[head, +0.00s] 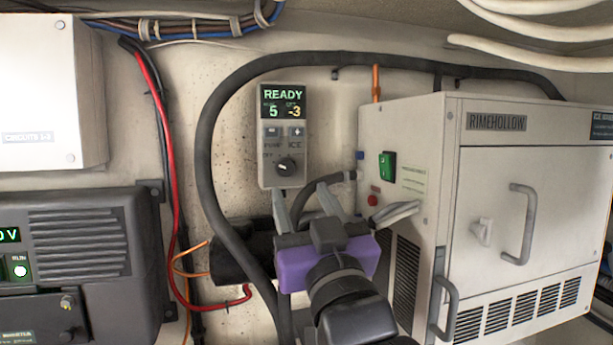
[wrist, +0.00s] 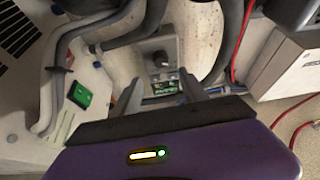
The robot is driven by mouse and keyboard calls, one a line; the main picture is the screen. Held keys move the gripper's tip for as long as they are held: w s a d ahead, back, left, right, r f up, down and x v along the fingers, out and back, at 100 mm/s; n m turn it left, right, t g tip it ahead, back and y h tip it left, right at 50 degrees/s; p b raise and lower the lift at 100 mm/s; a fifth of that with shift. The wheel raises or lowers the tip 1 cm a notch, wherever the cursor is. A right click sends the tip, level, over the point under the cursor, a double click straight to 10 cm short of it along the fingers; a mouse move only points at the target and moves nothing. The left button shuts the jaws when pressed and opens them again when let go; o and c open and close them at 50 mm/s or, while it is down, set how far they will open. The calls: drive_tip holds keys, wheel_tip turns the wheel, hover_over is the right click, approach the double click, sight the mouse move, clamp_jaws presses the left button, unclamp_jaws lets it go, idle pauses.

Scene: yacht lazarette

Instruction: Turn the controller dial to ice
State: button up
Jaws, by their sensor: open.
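The grey controller (head: 268,178) is fixed upright on the wall. Its screen (head: 283,102) reads READY with 5 and -3. Below are button-like symbols, PUMP and ICE labels, and a black dial (head: 286,167). OFF is printed at the dial's upper left; I cannot tell exactly where the pointer is set. My purple gripper (head: 346,200) is open and empty, below the controller and apart from the dial in the head view. In the wrist view the controller (wrist: 172,47) appears upside down, its dial (wrist: 161,58) beyond and between the fingertips of my gripper (wrist: 160,88).
A thick black hose (head: 203,150) loops around the controller's left and top. The Rimehollow ice machine (head: 490,190) stands close on the right, with a green switch (head: 387,166). Red cable (head: 166,150), a white box (head: 50,90) and a dark unit (head: 80,250) are on the left.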

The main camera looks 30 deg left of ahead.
sight(287, 173)
drive_tip(key=p+x, duration=0.1)
drive_tip(key=x, duration=0.1)
drive_tip(key=p+x, duration=0.1)
drive_tip(key=x, duration=0.2)
drive_tip(key=f+p+x, duration=0.1)
drive_tip(key=x, duration=0.1)
drive_tip(key=shift+w+a+r, duration=0.2)
drive_tip(key=shift+w+a, duration=0.05)
drive_tip(key=shift+a, duration=0.2)
clamp_jaws()
